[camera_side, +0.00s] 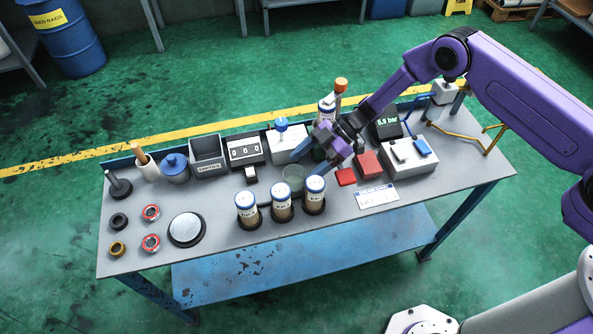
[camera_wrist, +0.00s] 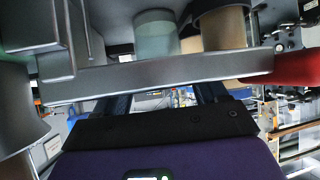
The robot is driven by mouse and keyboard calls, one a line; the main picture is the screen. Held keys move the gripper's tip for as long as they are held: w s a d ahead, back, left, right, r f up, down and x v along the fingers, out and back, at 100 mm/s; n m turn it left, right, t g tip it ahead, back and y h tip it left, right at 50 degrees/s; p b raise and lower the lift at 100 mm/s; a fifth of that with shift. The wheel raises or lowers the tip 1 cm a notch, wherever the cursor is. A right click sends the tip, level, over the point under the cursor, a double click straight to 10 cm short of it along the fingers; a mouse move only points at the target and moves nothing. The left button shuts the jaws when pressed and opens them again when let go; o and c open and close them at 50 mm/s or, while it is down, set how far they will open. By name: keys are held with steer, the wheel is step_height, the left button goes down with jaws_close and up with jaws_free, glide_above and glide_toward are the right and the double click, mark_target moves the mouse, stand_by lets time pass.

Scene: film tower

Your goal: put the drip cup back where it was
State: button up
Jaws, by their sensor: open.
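The drip cup seems to be the clear greenish cup (camera_side: 293,178) on the bench, just behind the three capped brown sample bottles (camera_side: 281,201). It also shows in the wrist view (camera_wrist: 156,35), beyond a grey bar and beside a brown cylinder. My gripper (camera_side: 301,164) is open just above and right of the cup in the side view, its blue fingers apart. The side view does not clearly show whether a finger touches the cup. In the wrist view the dark fingers (camera_wrist: 161,97) are spread, with nothing visibly held between them.
A round silver plate (camera_side: 186,228) and several rings stand at the left. Along the back are a grey bin (camera_side: 207,152), a counter box (camera_side: 245,149) and a tall orange-capped bottle (camera_side: 327,108) beside my wrist. Red blocks (camera_side: 367,165) and a switch box (camera_side: 409,156) lie right.

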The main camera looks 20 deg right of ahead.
steer(key=v, duration=0.7)
steer(key=shift+d+r, duration=0.25)
steer(key=shift+d, duration=0.05)
